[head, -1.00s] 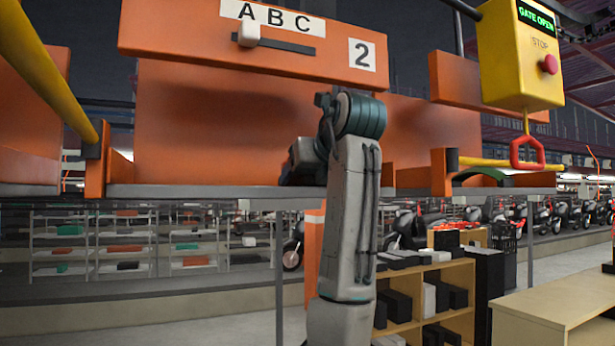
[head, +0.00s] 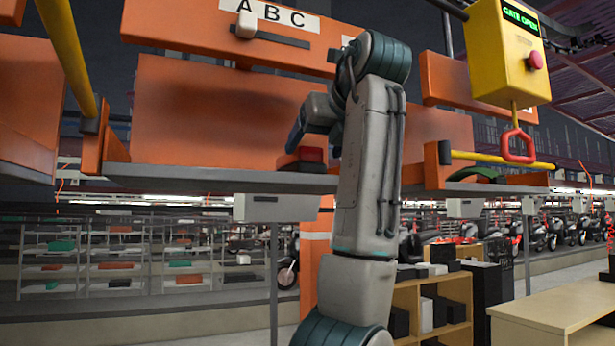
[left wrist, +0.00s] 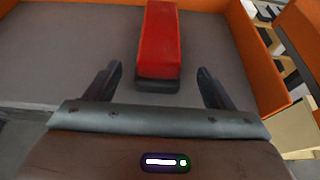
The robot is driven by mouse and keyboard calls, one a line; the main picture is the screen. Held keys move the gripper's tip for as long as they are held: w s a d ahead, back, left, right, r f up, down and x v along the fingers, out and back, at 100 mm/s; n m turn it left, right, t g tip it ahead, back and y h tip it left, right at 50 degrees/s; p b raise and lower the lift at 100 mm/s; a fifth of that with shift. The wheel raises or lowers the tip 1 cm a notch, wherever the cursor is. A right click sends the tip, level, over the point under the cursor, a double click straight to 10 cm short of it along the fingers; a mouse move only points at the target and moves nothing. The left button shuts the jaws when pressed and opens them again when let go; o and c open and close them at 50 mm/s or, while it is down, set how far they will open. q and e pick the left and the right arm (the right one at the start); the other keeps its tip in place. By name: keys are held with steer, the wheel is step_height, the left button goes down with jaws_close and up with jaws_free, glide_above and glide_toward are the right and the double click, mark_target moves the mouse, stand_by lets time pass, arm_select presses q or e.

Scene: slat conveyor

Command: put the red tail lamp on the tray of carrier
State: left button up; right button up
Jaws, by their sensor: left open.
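The red tail lamp (head: 312,155) sits on the tray (head: 210,177) of the orange carrier, near its front edge and partly behind my arm. In the left wrist view the lamp (left wrist: 161,42) shows as a long red block with a dark base, lying on the tray's grey floor (left wrist: 62,62). My left gripper (head: 294,142) is just above and beside the lamp. Its two fingers (left wrist: 158,75) are spread apart, with the lamp's near end ahead of the gap and clear of both fingers. My right gripper is not in view.
Orange walls (left wrist: 258,60) bound the tray. A yellow control box (head: 510,55) with a red handle (head: 517,147) hangs at the right. A yellow bar (head: 70,60) runs at the left. A wooden shelf (head: 408,295) and a light table (head: 560,310) stand below right.

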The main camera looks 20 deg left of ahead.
arm_select(q)
steer(key=shift+b+v, duration=0.5)
steer(key=shift+v, duration=1.8)
